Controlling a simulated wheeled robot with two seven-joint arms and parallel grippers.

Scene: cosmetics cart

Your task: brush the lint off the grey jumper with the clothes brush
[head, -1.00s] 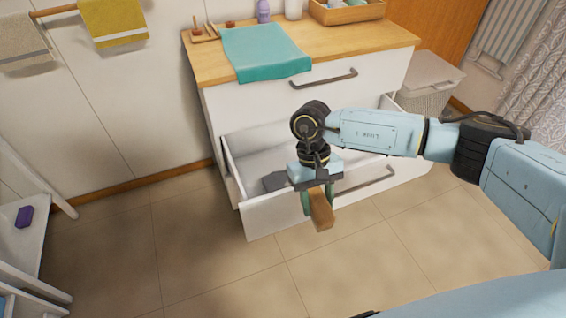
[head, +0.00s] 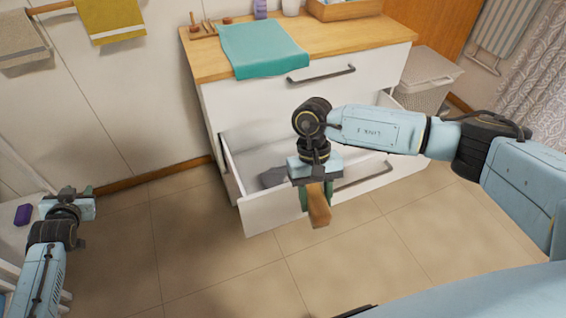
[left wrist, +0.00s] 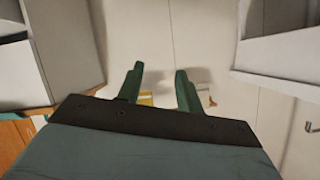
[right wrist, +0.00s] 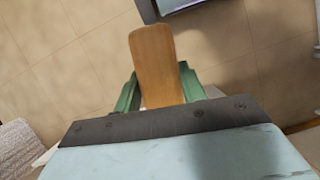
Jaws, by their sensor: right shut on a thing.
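My right gripper (head: 316,192) is shut on the wooden clothes brush (head: 319,208), which hangs down in front of the open drawer. In the right wrist view the brush (right wrist: 155,62) sits between the green fingers (right wrist: 159,90), its bristles not in sight. A dark grey item (head: 272,177) lies in the drawer, partly behind my gripper; I cannot tell whether it is the grey jumper. My left gripper (head: 88,200) is at the left beside the white shelf unit, far from the drawer. In the left wrist view its fingers (left wrist: 158,85) are apart and empty.
The open drawer (head: 272,219) juts out from the white chest. A teal cloth (head: 262,48) lies on its wooden top near a wooden tray (head: 345,10). A laundry basket (head: 425,80) stands to the right. A purple item (head: 22,214) lies on the left shelf. The floor is clear.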

